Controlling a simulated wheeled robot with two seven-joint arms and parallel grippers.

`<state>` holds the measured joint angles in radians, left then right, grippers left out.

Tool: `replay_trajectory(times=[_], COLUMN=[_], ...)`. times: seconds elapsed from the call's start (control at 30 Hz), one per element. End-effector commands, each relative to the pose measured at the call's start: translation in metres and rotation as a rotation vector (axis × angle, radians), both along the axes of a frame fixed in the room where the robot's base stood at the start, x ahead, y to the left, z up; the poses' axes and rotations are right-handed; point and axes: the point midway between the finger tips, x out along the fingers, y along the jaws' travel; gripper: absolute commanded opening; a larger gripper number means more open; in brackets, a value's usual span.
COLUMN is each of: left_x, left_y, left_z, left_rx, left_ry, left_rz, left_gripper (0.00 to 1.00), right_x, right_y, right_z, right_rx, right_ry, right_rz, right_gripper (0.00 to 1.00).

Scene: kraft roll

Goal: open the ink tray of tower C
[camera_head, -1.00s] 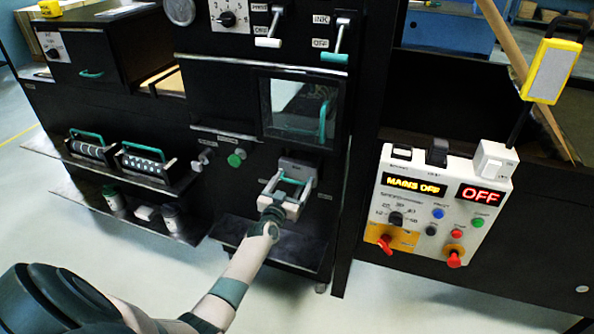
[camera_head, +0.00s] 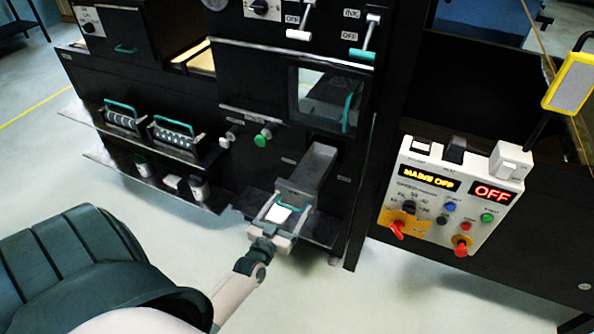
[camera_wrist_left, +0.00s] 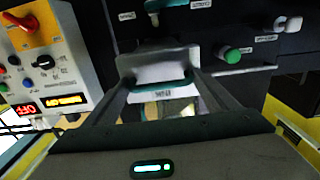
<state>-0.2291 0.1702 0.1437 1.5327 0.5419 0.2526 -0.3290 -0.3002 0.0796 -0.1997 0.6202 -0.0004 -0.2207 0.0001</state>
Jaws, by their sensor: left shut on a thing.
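The ink tray (camera_head: 315,172) is a grey drawer sticking well out of the black cabinet front, below the window. Its pale front plate also shows in the left wrist view (camera_wrist_left: 158,67), with a teal handle (camera_wrist_left: 160,83) across it. My left gripper (camera_head: 283,212) is at the tray's outer end, its fingers shut on the handle, partly hiding it. The small labels beside the tray are too small to read. My right gripper is in neither current view.
A black shelf (camera_head: 317,232) lies under the tray. A green knob (camera_head: 262,138) is on the panel to the left. The control box (camera_head: 446,205), reading MAINS OFF and OFF, stands to the right. Open floor lies in front.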

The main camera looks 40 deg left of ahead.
Motion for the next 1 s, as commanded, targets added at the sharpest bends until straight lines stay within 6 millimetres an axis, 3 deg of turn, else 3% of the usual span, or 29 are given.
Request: replay_trajectory(times=[0.17, 0.5, 0.53, 0.6, 1.0], left_x=[-0.0121, -0.0128, -0.0128, -0.0127, -0.0155], left_y=[-0.0032, -0.0034, -0.0034, -0.0033, -0.0037], left_z=[0.0001, -0.0006, -0.0006, -0.0005, -0.0009], left_rx=[0.0, -0.001, -0.001, 0.0, 0.0], left_ry=[0.0, 0.0, 0.0, -0.001, 0.0], left_rz=[0.0, 0.0, 0.0, 0.0, 0.0], left_gripper=[0.39, 0.39, 0.87, 0.98, 0.98], right_x=[0.0001, 0.0002, 0.0003, 0.0003, 0.0003], right_y=[0.0003, 0.0003, 0.0003, 0.0004, 0.0004], right_z=[0.004, 0.0036, 0.0036, 0.0036, 0.0027], right_rx=[0.0, 0.0, 0.0, 0.0, 0.0], right_ry=[0.0, -0.001, -0.001, -0.001, -0.001], right_rz=[0.0, 0.0, 0.0, 0.0, 0.0], right_gripper=[0.33, 0.33, 0.33, 0.33, 0.33])
